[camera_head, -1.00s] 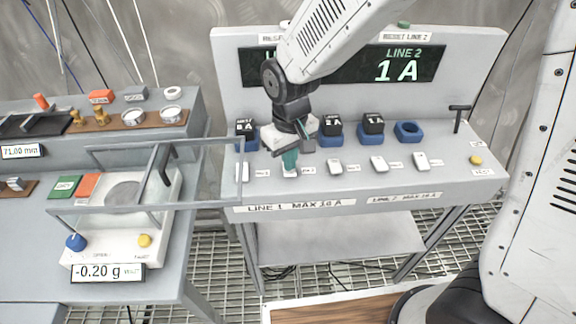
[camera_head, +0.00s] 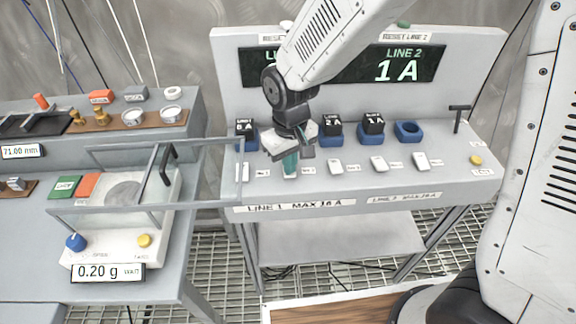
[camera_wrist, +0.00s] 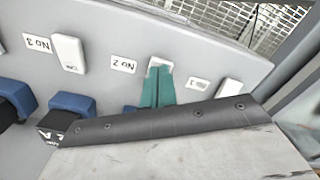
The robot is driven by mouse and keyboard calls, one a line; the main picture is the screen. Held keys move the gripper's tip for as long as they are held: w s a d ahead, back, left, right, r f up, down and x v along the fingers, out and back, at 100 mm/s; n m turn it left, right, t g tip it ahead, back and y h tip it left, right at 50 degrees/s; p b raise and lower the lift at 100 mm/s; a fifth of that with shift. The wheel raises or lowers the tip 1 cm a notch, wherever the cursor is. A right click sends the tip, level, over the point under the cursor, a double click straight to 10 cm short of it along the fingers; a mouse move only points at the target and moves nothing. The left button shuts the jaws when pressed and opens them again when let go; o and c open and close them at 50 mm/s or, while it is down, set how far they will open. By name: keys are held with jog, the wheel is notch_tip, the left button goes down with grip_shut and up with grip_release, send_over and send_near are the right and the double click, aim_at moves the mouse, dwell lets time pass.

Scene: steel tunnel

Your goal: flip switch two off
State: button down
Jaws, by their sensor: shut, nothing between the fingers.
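Switch two (camera_wrist: 157,62) is a white rocker with the label "NO 2" (camera_wrist: 123,64) beside it in the wrist view. It sits on the grey sloping panel (camera_head: 465,182). My gripper (camera_head: 290,165) is shut and empty, with its teal fingertips (camera_wrist: 158,82) right over switch two and covering much of it. The tips look to be at or very close to its face; I cannot tell if they touch. Which way the rocker is tipped is hidden. In the head view only a small part of switch two shows under the fingers.
Switch one (camera_head: 243,172) and switch three (camera_head: 335,167) flank it closely. Blue sockets with black plugs (camera_head: 373,122) stand behind the row. The Line 2 display (camera_head: 400,65) reads 1 A; my arm hides most of Line 1's. A scale (camera_head: 110,245) stands left.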

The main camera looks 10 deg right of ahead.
jog(key=shift+r, duration=3.5)
jog(key=s+d+r+m, duration=0.2)
jog(key=s+d+r, duration=0.4)
jog(key=s+d, duration=0.3)
jog(key=s+d+r+m+t, duration=0.1)
jog(key=s+d+r+m, duration=0.2)
jog(key=s+d+r, duration=0.3)
jog(key=s+d, duration=0.4)
jog(key=d, duration=0.1)
jog(key=shift+s+d+r+m, duration=0.2)
jog(key=shift+s+d+m, duration=0.05)
jog(key=shift+d+m, duration=0.1)
